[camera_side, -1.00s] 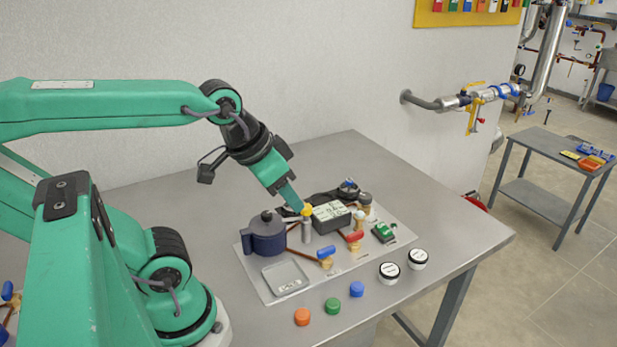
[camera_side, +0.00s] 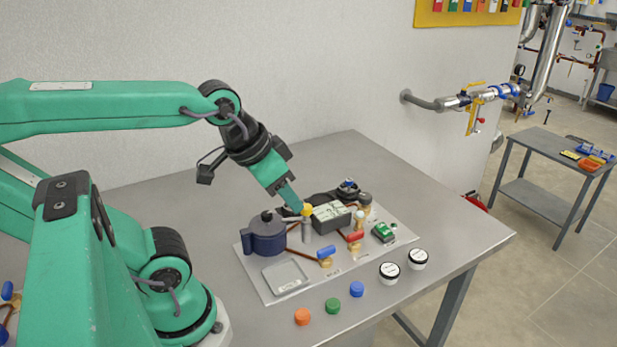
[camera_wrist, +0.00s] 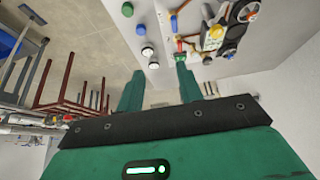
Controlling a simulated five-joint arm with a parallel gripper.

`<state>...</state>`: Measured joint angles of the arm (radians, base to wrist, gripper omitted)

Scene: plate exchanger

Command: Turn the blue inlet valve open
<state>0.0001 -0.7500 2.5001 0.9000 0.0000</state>
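The blue inlet valve (camera_side: 326,252) has a blue lever handle on a brass body and stands at the front of the white plate, beside the red-handled valve (camera_side: 355,237). The blue handle also shows near the top of the wrist view (camera_wrist: 174,24), with the red one (camera_wrist: 180,47) closer to a finger. My gripper (camera_side: 297,206) points down over the plate, above and to the left of the blue valve, apart from it. In the side view the fingertips overlap a yellow-topped grey post (camera_side: 307,226); contact cannot be told.
A dark blue pot (camera_side: 266,235) stands left of the post, a dark box (camera_side: 331,217) behind the valves. A metal tray (camera_side: 285,279) lies at the front left. Orange (camera_side: 302,316), green (camera_side: 332,305) and blue (camera_side: 356,289) caps and two white-topped jars stand on the table.

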